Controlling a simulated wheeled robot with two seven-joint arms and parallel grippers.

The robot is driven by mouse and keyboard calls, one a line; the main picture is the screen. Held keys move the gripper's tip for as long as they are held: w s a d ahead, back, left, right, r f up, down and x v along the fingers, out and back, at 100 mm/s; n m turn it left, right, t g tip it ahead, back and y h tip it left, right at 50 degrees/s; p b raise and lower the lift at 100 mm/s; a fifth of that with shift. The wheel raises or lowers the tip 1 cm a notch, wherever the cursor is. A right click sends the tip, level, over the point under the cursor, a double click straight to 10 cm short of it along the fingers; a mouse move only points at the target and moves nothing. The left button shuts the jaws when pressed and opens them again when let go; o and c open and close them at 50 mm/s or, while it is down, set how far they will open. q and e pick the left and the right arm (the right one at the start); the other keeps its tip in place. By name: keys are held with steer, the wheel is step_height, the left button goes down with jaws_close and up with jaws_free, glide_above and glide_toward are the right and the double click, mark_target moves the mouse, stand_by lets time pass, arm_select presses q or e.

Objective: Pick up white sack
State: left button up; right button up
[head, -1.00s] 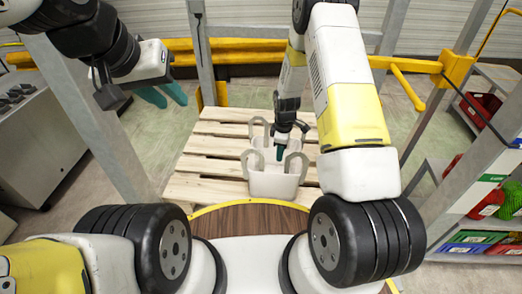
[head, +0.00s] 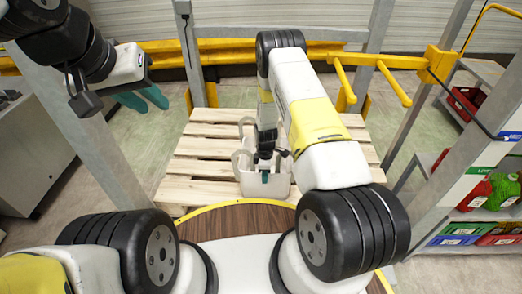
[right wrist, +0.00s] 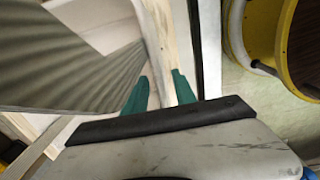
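The white sack (head: 248,184) stands upright and open on a wooden pallet, with pale looped handles above its rim. My right gripper (head: 265,178) points down at the sack's front part, and its arm hides much of the sack's back and right. In the right wrist view my right gripper (right wrist: 160,78) has its two teal fingers apart, with a pale strip between or beyond them. I cannot tell whether they touch it. My left gripper (head: 142,99) is raised at the left, away from the sack, its teal fingers apart and empty.
The wooden pallet (head: 190,165) has bare slats left of the sack. A yellow rail (head: 215,50) and grey posts stand behind. A shelf at the right holds a red crate (head: 468,102) and colored bins. A round wood-topped surface (head: 235,219) is in front.

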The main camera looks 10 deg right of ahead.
steer(key=shift+c, duration=0.4)
jaws_close()
steer(key=shift+w+r, duration=0.1)
stand_by(0.8)
